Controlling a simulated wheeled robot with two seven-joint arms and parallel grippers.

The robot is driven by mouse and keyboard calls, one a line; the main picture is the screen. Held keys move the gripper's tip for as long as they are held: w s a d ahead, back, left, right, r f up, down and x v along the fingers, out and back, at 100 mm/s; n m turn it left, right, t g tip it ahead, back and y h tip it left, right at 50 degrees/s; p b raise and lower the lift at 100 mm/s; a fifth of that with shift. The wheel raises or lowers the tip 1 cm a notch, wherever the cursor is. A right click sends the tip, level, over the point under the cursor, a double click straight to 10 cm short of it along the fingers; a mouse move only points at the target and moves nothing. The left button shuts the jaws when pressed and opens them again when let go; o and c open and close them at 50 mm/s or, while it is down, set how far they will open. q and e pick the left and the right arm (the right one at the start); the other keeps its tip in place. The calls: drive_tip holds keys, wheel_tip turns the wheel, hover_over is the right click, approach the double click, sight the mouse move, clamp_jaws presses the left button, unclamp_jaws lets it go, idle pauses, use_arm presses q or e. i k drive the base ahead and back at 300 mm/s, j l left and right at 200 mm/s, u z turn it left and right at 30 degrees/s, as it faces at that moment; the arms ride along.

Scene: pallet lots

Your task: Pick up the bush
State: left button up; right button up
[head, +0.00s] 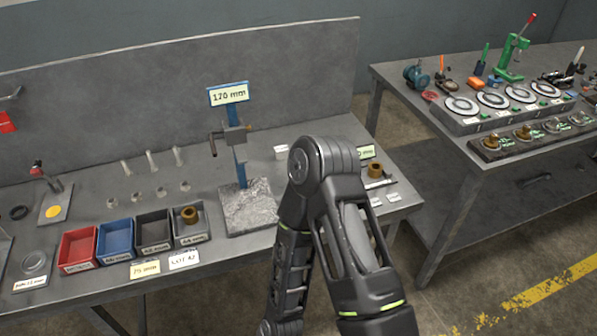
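A brass-brown bush (190,215) sits in the dark grey bin (204,238) at the right end of the bin row in the head view. A second brass-brown bush (375,170) stands at the right end of the same bench, just right of my raised arm. I cannot tell which bush the task means. One of my arms rises in the middle of the picture, bent at its top joint, and hides part of the bench. Neither of my grippers shows in this view.
Red (77,247), blue (115,240) and black (153,230) bins line the bench's front. A stand with a "170 mm" sign (229,94) rises from a stone-like block (250,206). A second bench (440,128) at right holds dials and a green press (511,58).

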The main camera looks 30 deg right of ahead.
sight(375, 169)
drive_tip(key=z, duration=1.7)
